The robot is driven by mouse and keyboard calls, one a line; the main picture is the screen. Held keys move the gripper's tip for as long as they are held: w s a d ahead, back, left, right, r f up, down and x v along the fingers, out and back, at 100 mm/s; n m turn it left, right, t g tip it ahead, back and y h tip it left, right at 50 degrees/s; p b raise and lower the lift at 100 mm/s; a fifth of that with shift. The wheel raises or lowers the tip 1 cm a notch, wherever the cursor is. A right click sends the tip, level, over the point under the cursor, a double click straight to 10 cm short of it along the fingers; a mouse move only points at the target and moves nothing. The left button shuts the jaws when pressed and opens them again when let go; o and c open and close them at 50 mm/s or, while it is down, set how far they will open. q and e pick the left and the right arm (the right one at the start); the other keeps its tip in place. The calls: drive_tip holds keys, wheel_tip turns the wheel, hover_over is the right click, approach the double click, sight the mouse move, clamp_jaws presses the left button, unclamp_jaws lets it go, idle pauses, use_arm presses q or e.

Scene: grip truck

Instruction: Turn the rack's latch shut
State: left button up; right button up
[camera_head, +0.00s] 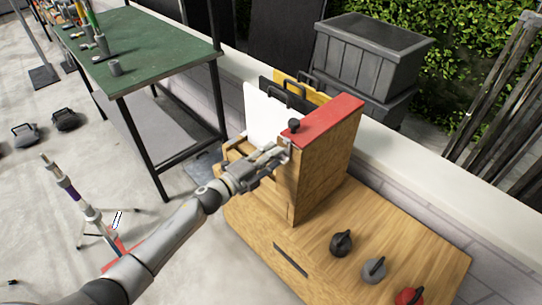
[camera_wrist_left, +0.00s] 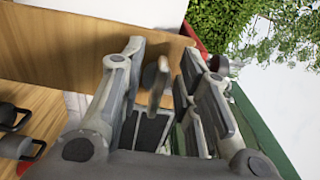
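The wooden rack (camera_head: 318,160) with a red top (camera_head: 322,120) stands on a wooden base. A small black knob (camera_head: 293,125) sits at the near end of the red top. My left gripper (camera_head: 282,153) is at the rack's near upper edge, just below the knob. In the left wrist view my left gripper (camera_wrist_left: 165,75) has its fingers apart. A small grey-brown piece (camera_wrist_left: 155,80), perhaps the latch, shows between the fingers, with gaps visible beside it. Whether a finger touches it, and how the latch is turned, I cannot tell. My right gripper is in neither view.
Dark and red kettlebell-like weights (camera_head: 341,243) stand on the wooden base (camera_head: 400,225). White, black and yellow boards with handles (camera_head: 262,115) stand behind the gripper. A green table (camera_head: 150,50) is at the upper left, grey crates (camera_head: 370,55) at the back. A thin tripod stand (camera_head: 90,213) is left of my arm.

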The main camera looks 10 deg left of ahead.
use_arm(q)
drive_tip(key=v, duration=1.2)
drive_tip(key=shift+f, duration=0.1)
drive_tip(key=s+a+f+n+g+y, duration=0.1)
drive_tip(key=s+a+f+n+y, duration=0.3)
drive_tip(key=f, duration=0.6)
drive_tip(key=s+a+f+n+g+y, duration=0.25)
drive_tip(key=f+n, duration=0.25)
drive_tip(key=f, duration=0.6)
drive_tip(key=s+a+f+n+g+y, duration=0.1)
drive_tip(key=s+a+f+n+y, duration=0.3)
drive_tip(key=f, duration=0.6)
drive_tip(key=s+f+n+g, duration=0.45)
drive_tip(key=s+f, duration=0.75)
drive_tip(key=s, duration=0.4)
drive_tip(key=s+d+f+n+g, duration=0.2)
drive_tip(key=s+f, duration=0.1)
drive_tip(key=s, duration=0.7)
drive_tip(key=s+d+f+n+g, duration=0.2)
drive_tip(key=s+d+f+n, duration=0.1)
drive_tip(key=s, duration=0.7)
drive_tip(key=shift+s+f+g, duration=0.25)
drive_tip(key=shift+f+g, duration=0.05)
drive_tip(key=shift+f, duration=0.3)
